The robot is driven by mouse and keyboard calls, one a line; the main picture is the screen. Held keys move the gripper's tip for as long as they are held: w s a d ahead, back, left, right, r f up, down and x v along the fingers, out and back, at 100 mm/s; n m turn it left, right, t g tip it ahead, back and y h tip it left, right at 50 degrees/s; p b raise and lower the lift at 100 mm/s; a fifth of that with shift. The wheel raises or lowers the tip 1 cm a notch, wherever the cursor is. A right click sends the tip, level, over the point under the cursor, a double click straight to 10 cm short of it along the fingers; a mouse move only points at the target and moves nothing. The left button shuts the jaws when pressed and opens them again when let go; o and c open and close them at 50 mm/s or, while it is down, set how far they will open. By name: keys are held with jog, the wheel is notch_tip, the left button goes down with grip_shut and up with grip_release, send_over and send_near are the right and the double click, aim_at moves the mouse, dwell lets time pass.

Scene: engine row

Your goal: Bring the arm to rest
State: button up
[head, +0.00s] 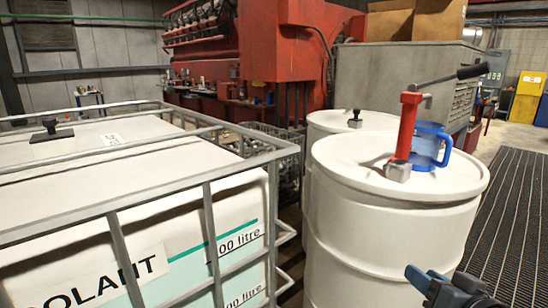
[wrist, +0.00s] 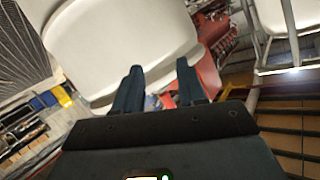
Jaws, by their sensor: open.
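My gripper (head: 432,280) shows at the bottom right of the head view, in front of the nearer white drum (head: 390,240) and low beside its right side. In the wrist view its two dark fingers (wrist: 160,65) stand apart with nothing held between them. A pale rounded surface, which looks like a drum (wrist: 110,40), fills the upper left beyond the fingers. The rest of my arm is out of the head view.
A blue jug (head: 428,147) and a red hand pump (head: 405,125) stand on the nearer drum. A caged coolant tank (head: 150,190) fills the left. A dark floor grating (head: 515,210) lies clear at right. Red machinery (head: 275,45) stands behind.

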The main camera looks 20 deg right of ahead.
jog(key=s+a+f+n, duration=0.1)
jog(key=s+a+f, duration=0.3)
jog(key=s+a, duration=0.3)
jog(key=s+a+f, duration=0.3)
jog(key=s+a, duration=0.4)
jog(key=s+a+r+n+y, duration=0.1)
jog(key=s+a+r+n, duration=0.1)
jog(key=s, duration=0.6)
jog(key=s+a+r+n+y, duration=0.2)
jog(key=s+r+n, duration=0.1)
jog(key=s, duration=0.5)
jog(key=shift+s+a+t, duration=0.3)
jog(key=shift+s+t, duration=0.05)
jog(key=shift+t, duration=0.05)
